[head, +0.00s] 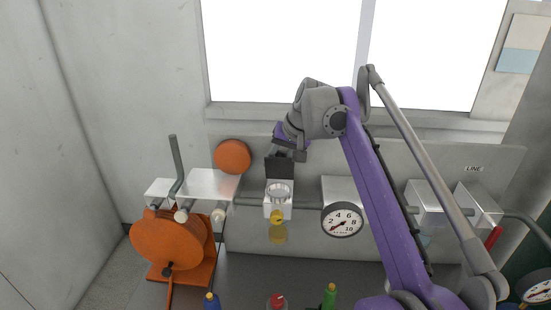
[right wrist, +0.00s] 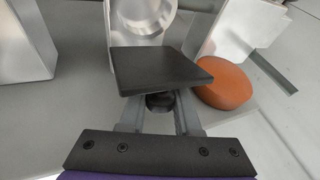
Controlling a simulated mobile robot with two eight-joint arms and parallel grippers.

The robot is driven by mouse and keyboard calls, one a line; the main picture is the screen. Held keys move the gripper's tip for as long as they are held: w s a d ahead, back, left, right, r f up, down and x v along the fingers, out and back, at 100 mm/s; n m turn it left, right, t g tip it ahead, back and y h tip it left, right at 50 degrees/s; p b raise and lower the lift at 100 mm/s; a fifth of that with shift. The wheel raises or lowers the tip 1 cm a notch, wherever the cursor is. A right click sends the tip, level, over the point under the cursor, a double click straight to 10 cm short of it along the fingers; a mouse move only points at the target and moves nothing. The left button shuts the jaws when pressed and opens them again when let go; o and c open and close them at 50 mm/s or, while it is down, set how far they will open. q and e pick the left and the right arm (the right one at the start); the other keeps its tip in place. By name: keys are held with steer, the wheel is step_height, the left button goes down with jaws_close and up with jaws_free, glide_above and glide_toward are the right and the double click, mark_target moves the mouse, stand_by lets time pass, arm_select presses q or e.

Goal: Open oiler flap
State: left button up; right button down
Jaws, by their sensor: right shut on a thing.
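The oiler (head: 277,211) is a small silver block on the grey pipe, with a round opening on top and a yellow bowl (head: 278,233) below. Its flap (head: 279,168) is a dark square plate that stands raised behind the opening, leaving the opening uncovered. The flap (right wrist: 160,68) also shows in the right wrist view, with part of the silver opening (right wrist: 150,18) beyond it. My right gripper (head: 284,153) is at the flap's upper edge. In the right wrist view its fingers (right wrist: 160,104) are shut on the flap; the plate hides their tips. My left gripper is out of view.
A round gauge (head: 342,220) sits right of the oiler. An orange disc (head: 233,156) and an orange wheel (head: 170,241) are to the left, beside a silver box (head: 211,184). Blue, red and green-topped things stand at the front. A window is behind my arm.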

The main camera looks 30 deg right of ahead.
steer(key=shift+s+a, duration=0.1)
steer(key=shift+s, duration=0.05)
steer(key=c, duration=0.6)
jaws_free()
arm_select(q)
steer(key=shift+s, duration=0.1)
arm_select(e)
steer(key=shift+r, duration=0.1)
steer(key=shift+s+r, duration=0.15)
steer(key=shift+r, duration=0.15)
steer(key=p+v, duration=0.1)
steer(key=v, duration=0.8)
steer(key=shift+s+r, duration=0.1)
steer(key=shift+r, duration=0.2)
steer(key=shift+s+r, duration=0.15)
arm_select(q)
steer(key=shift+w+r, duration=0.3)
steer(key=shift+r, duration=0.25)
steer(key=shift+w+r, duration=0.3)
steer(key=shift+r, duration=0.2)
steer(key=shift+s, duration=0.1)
